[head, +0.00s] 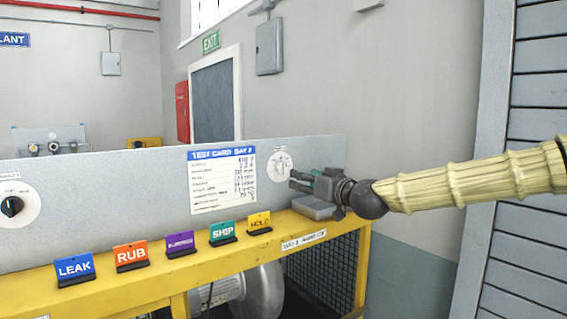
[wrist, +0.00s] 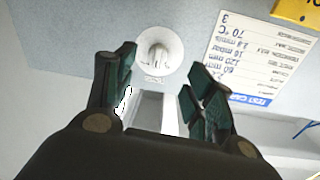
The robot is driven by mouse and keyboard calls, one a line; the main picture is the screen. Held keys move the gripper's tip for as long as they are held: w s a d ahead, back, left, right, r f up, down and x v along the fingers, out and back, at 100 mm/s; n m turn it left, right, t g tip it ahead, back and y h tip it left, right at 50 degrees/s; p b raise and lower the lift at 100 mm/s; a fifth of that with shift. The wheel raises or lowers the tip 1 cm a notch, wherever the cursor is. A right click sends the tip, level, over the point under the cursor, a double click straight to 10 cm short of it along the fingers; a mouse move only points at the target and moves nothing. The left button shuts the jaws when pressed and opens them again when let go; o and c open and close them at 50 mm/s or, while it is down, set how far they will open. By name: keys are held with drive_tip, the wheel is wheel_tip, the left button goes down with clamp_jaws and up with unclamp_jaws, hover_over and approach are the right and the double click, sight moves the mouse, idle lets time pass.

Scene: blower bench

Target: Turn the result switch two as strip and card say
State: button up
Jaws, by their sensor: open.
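A pale rotary switch on a round white plate (head: 281,165) sits on the grey panel, right of the test card. In the wrist view its light knob (wrist: 157,48) lies just beyond my fingers, its bar roughly upright in the picture; its markings are too small to read. My gripper (head: 298,180) is open and empty in front of the panel, close to this switch. No contact shows. The test card (head: 223,180) has a blue header and handwritten entries; it appears upside down in the wrist view (wrist: 262,50), with "70 °C" among its lines.
A black knob on a white plate (head: 12,206) is at the panel's far left. A small white label strip (head: 304,240) is on the ledge front.

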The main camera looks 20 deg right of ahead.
sight(286, 168)
drive_tip(key=shift+w+a+r+p, duration=0.3)
drive_tip(key=shift+w+p, duration=0.25)
drive_tip(key=shift+w, duration=0.5)
drive_tip(key=shift+w+a+r+p, duration=0.25)
drive_tip(key=shift+w+p, duration=0.35)
drive_tip(key=shift+w, duration=0.5)
drive_tip(key=shift+w+a+r+p, duration=0.3)
drive_tip(key=shift+w+p, duration=0.25)
drive_tip(key=shift+w, duration=0.5)
drive_tip(key=shift+p+x, duration=0.9)
drive_tip(key=shift+x, duration=1.15)
drive_tip(key=shift+f, duration=0.2)
drive_tip(key=c, duration=1)
